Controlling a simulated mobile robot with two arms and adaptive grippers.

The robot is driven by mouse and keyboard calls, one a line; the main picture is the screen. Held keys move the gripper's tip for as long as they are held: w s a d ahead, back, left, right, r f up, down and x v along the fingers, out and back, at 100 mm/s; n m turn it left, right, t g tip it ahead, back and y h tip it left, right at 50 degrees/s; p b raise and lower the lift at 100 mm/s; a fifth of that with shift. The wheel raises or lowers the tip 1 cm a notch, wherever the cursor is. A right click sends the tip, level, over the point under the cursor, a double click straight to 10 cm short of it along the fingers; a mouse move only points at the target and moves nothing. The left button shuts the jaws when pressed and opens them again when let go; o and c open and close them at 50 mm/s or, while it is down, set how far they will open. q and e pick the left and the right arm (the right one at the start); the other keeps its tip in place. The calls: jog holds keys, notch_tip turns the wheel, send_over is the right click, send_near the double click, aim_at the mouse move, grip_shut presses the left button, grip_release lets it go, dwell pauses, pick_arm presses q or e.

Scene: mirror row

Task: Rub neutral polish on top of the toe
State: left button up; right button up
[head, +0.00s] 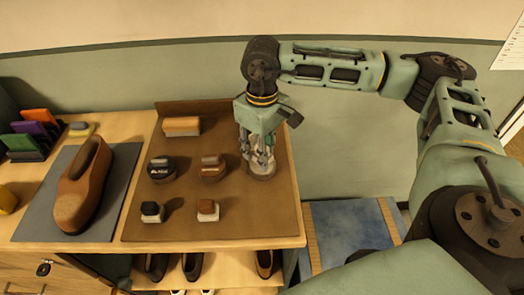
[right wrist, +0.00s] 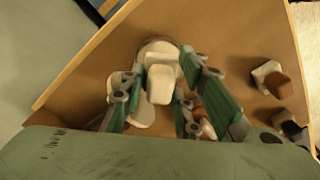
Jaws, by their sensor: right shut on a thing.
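My right gripper (head: 261,158) points down at the right side of the brown mat (head: 180,232), over a pale round tin (head: 262,172). In the right wrist view its fingers (right wrist: 168,78) are shut on a cream block-shaped applicator (right wrist: 160,84). The round tin (right wrist: 157,48) shows behind it. Whether the applicator touches the tin is hard to tell. My left gripper is not in view.
Coloured cloths (head: 36,132) stand at far left. The bench's right edge is close to my right gripper.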

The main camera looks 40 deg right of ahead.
jog(key=shift+r+p, duration=1.15)
jog(key=shift+r, duration=1.45)
jog(key=s+a+r+m, duration=0.2)
jog(key=s+a+r, duration=0.1)
jog(key=a, duration=0.6)
jog(key=shift+s+m, duration=0.3)
jog(key=shift+s, duration=0.2)
jog(key=shift+a+r, duration=0.1)
jog(key=shift+a, duration=0.1)
